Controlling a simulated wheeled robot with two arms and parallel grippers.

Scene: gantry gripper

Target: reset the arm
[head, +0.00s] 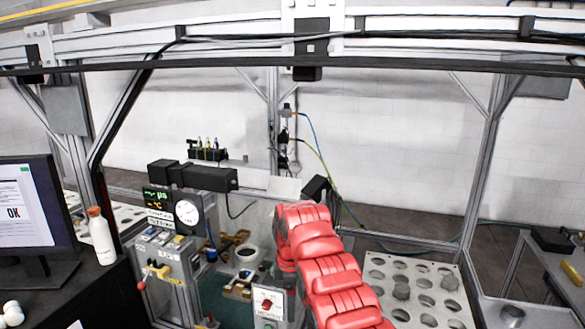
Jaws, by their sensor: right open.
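My right arm, in red segments, rises from the bottom of the head view, right of the middle, and bends over the bench. A dark part at its far end looks like my right gripper (316,188); it is small and its fingers are hard to make out. It is open, and I see nothing held in it. My left arm and left gripper are not in view.
A control panel (160,265) and a dial gauge (187,213) stand left of my arm. A perforated plate (420,290) with grey pieces lies to the right. A monitor (30,215) and white bottle (101,238) are at left. A gantry rail (240,48) crosses above.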

